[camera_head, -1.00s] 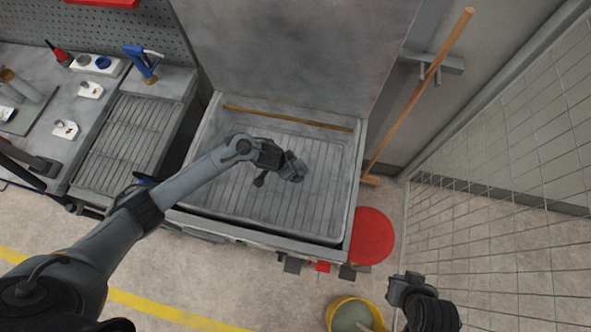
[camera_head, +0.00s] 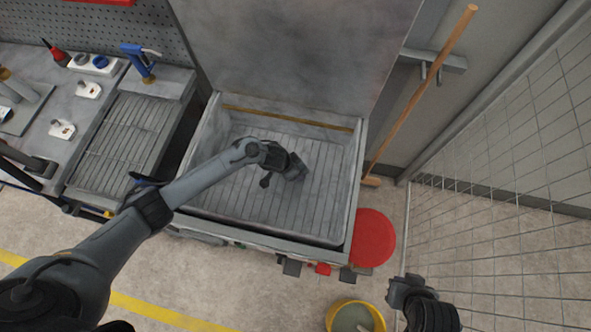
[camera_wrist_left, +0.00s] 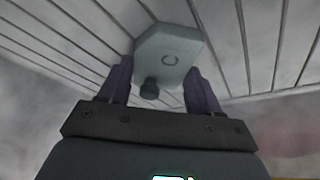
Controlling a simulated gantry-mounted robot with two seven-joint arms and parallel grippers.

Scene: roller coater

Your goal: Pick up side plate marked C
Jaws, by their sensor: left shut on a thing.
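The side plate marked C (camera_wrist_left: 165,45) is a pale grey-green block with a dark ring-like C mark and a dark knob on its near side. It shows between the fingers of my left gripper (camera_wrist_left: 160,85) in the left wrist view, and the gripper is shut on it. In the head view my left gripper (camera_head: 297,172) is over the slatted tray of the open basin, and the plate is hidden by the gripper. I cannot tell whether the plate touches the slats. My right gripper (camera_head: 405,288) is at the lower right, away from the basin; its fingers are unclear.
The basin (camera_head: 354,190) has raised walls and an upright lid (camera_head: 290,50) behind. Pale marked pieces (camera_head: 88,89) lie on the left bench (camera_head: 40,150). A red round lid (camera_head: 372,238), a yellow bucket (camera_head: 355,303), a broom (camera_head: 420,95) and a mesh fence (camera_head: 500,220) are at the right.

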